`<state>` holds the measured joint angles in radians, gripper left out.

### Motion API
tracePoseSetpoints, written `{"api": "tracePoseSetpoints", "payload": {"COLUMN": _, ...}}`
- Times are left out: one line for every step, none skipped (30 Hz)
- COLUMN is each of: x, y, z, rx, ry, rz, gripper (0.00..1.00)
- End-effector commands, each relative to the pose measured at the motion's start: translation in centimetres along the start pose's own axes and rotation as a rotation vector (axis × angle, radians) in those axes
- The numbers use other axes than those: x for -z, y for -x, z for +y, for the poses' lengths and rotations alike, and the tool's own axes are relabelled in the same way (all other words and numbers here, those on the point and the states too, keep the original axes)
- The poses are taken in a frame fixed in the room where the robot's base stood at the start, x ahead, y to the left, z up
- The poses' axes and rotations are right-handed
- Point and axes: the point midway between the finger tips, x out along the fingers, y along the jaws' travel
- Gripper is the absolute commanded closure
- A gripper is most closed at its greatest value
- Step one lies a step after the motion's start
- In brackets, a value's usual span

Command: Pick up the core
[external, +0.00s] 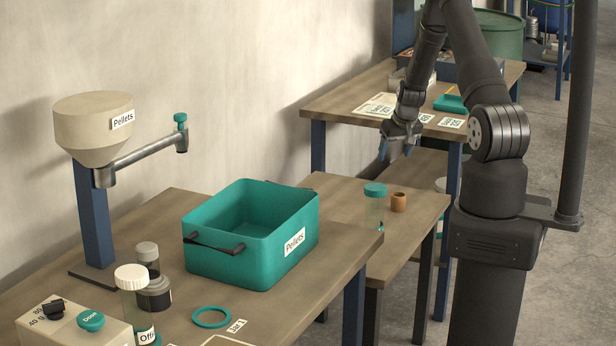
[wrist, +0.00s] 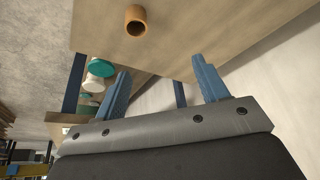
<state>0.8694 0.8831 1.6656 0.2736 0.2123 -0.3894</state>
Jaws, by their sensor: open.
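The core (external: 398,202) is a small brown-orange hollow cylinder standing on the low middle table (external: 335,190). In the wrist view the core (wrist: 136,20) shows at the top, its dark hole visible, beyond my fingertips. My gripper (external: 396,152) is above and behind the core in the external view, apart from it. In the wrist view its two blue fingers (wrist: 160,80) are spread wide with nothing between them.
A clear jar with a teal lid (external: 375,205) stands just left of the core. A teal bin labelled Pellets (external: 250,240) sits on the near table. A higher table (external: 340,105) with cards stands behind. The low table's left part is clear.

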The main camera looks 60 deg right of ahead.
Motion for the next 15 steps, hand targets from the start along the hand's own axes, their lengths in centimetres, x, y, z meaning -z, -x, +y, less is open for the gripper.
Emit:
{"api": "tracePoseSetpoints", "payload": {"x": -0.9, "y": -0.2, "z": 1.6, "rx": -0.015, "ry": -0.032, "rz": -0.002, "gripper": 0.33}}
{"api": "tracePoseSetpoints", "payload": {"x": -1.4, "y": -0.3, "z": 2.2, "rx": -0.022, "ry": -0.045, "rz": -0.001, "gripper": 0.33}}
{"api": "tracePoseSetpoints", "payload": {"x": -1.8, "y": -0.4, "z": 2.9, "rx": -0.029, "ry": -0.059, "rz": -0.001, "gripper": 0.33}}
{"api": "tracePoseSetpoints", "payload": {"x": -2.0, "y": -0.4, "z": 3.3, "rx": -0.033, "ry": -0.067, "rz": 0.000, "gripper": 0.33}}
{"api": "tracePoseSetpoints", "payload": {"x": -2.2, "y": -0.5, "z": 3.5, "rx": -0.036, "ry": -0.073, "rz": 0.000, "gripper": 0.33}}
{"api": "tracePoseSetpoints", "payload": {"x": -2.3, "y": -0.7, "z": 3.7, "rx": -0.039, "ry": -0.078, "rz": 0.001, "gripper": 0.33}}
{"api": "tracePoseSetpoints", "payload": {"x": -2.4, "y": -0.9, "z": 3.8, "rx": -0.040, "ry": -0.079, "rz": 0.001, "gripper": 0.33}}
{"api": "tracePoseSetpoints", "payload": {"x": -2.4, "y": -1.1, "z": 3.9, "rx": -0.040, "ry": -0.080, "rz": 0.000, "gripper": 0.33}}
{"api": "tracePoseSetpoints", "payload": {"x": -2.5, "y": -1.6, "z": 3.9, "rx": -0.040, "ry": -0.080, "rz": -0.001, "gripper": 0.33}}
{"api": "tracePoseSetpoints", "payload": {"x": -2.5, "y": -1.9, "z": 3.9, "rx": -0.040, "ry": -0.080, "rz": -0.001, "gripper": 0.33}}
{"api": "tracePoseSetpoints", "payload": {"x": -2.5, "y": -2.4, "z": 3.9, "rx": -0.039, "ry": -0.081, "rz": -0.002, "gripper": 0.33}}
{"api": "tracePoseSetpoints", "payload": {"x": -2.5, "y": -3.0, "z": 3.9, "rx": -0.039, "ry": -0.080, "rz": -0.002, "gripper": 0.33}}
{"api": "tracePoseSetpoints", "payload": {"x": -2.5, "y": -3.5, "z": 3.9, "rx": -0.039, "ry": -0.079, "rz": -0.002, "gripper": 0.33}}
{"api": "tracePoseSetpoints", "payload": {"x": -2.5, "y": -4.0, "z": 3.9, "rx": -0.039, "ry": -0.079, "rz": -0.002, "gripper": 0.33}}
{"api": "tracePoseSetpoints", "payload": {"x": -2.4, "y": -4.6, "z": 3.9, "rx": -0.039, "ry": -0.080, "rz": -0.001, "gripper": 0.33}}
